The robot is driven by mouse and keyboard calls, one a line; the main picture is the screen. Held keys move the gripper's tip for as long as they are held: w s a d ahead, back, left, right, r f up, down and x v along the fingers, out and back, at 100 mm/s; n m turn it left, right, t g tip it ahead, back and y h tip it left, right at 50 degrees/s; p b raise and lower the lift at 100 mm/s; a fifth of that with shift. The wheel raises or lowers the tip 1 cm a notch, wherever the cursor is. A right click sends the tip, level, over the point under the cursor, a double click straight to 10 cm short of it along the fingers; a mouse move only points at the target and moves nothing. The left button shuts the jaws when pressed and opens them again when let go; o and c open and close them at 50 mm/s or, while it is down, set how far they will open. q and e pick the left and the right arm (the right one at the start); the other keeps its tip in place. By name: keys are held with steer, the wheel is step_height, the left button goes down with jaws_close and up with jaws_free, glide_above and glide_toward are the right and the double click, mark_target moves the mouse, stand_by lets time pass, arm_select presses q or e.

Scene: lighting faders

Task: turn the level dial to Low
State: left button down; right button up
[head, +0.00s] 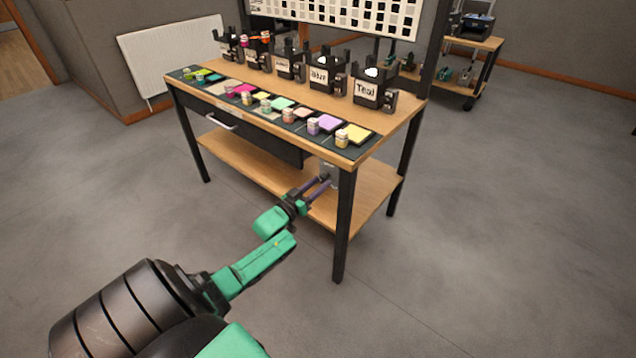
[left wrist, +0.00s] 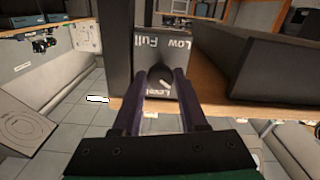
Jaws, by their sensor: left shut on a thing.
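The level dial is on a small grey box (head: 329,170) under the table top, near the front right leg. In the left wrist view the box face (left wrist: 178,47) carries the words Low and Full, upside down, with another label partly hidden below. The dark dial knob (left wrist: 160,76) sits between the fingertips of my left gripper (head: 324,181). The gripper, also in the left wrist view (left wrist: 160,78), is shut on the knob. A small light mark shows by the knob, but I cannot tell which word it points to. My right gripper is not in view.
A black table leg (head: 344,225) stands just right of the gripper. A dark drawer (head: 240,128) hangs under the table top, which bears several coloured pads and labelled black holders. The lower wooden shelf (head: 372,190) lies below. Floor in front is clear.

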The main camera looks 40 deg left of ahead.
arm_select(q)
steer(key=n, duration=0.4)
steer(key=shift+n, duration=0.3)
steer(key=n, duration=0.3)
steer(key=shift+d+n, duration=0.15)
steer(key=shift+n, duration=0.15)
steer(key=n, duration=0.3)
steer(key=shift+n, duration=2.3)
steer(key=shift+r, duration=0.1)
steer(key=shift+c, duration=2.3)
jaws_free()
